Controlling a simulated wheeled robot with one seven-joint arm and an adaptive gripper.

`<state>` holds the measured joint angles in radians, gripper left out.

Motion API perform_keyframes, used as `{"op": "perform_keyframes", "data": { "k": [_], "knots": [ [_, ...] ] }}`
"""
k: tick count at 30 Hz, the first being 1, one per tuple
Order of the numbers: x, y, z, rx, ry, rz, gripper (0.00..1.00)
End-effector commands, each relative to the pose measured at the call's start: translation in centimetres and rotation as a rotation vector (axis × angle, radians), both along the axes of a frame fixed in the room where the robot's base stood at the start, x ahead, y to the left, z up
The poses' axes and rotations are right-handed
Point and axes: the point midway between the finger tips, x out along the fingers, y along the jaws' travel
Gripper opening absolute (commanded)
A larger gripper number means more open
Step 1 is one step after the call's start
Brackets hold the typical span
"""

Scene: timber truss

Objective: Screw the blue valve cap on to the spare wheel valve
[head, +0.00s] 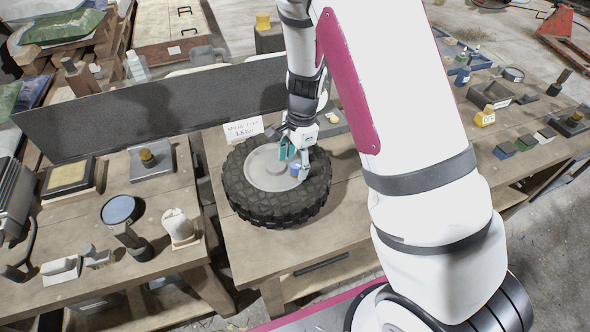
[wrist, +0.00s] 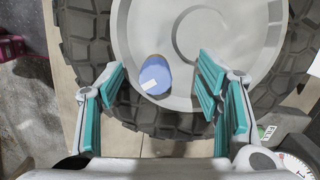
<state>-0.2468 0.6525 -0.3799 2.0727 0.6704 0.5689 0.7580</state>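The spare wheel (head: 240,203) lies flat on the middle bench, a black knobbly tyre around a grey hub (head: 265,165). The blue valve cap (head: 295,169) stands on the hub near its right edge. In the wrist view the cap (wrist: 155,74) is a blue cylinder with a white mark, near the hub's rim. My gripper (head: 295,160) is over the hub at the cap. Its teal-padded fingers (wrist: 160,88) are wide apart, with the cap between them in the picture and clear space on both sides. No separate valve stem shows; I cannot tell whether one is under the cap.
A white card (head: 243,130) stands behind the wheel. A dark upright panel (head: 150,108) runs behind the benches. The left bench holds a round blue-faced item (head: 120,210) and a white cup-like item (head: 178,227). The middle bench's front is clear.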

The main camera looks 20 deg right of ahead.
Motion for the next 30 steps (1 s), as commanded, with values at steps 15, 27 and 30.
{"op": "perform_keyframes", "data": {
  "k": [15,27,30],
  "knots": [
    [0.14,0.04,0.01,-0.001,-0.003,-0.012,0.0],
    [0.02,0.02,0.13,-0.002,-0.006,-0.622,0.0],
    [0.26,-0.03,0.0,0.0,-0.006,-0.606,0.26]
  ]
}}
